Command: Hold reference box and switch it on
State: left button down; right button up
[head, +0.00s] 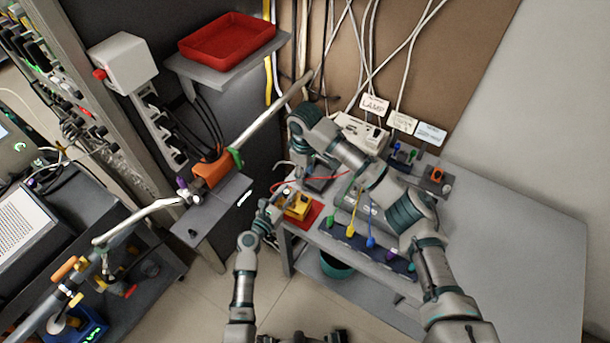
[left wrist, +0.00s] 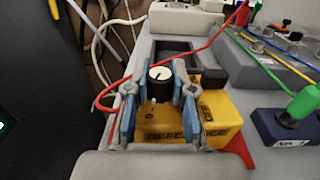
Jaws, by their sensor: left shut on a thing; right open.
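The reference box (head: 298,206) is a small yellow box on a red mat at the table's left edge. In the left wrist view the yellow box (left wrist: 220,108) carries a black knob (left wrist: 160,85) with a white top and a dark block. My left gripper (head: 266,217) is shut on the box; its blue fingers (left wrist: 158,100) stand on both sides of the knob. The exact contact points are hidden.
A row of coloured plugs in a dark strip (head: 350,237) lies right of the box. A red cable (left wrist: 190,50) arches just behind the knob. A white LAMP unit (head: 362,132) stands at the back. The table's right side (head: 530,230) is clear.

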pick_arm(q)
jog(key=c, duration=0.9)
grip_release()
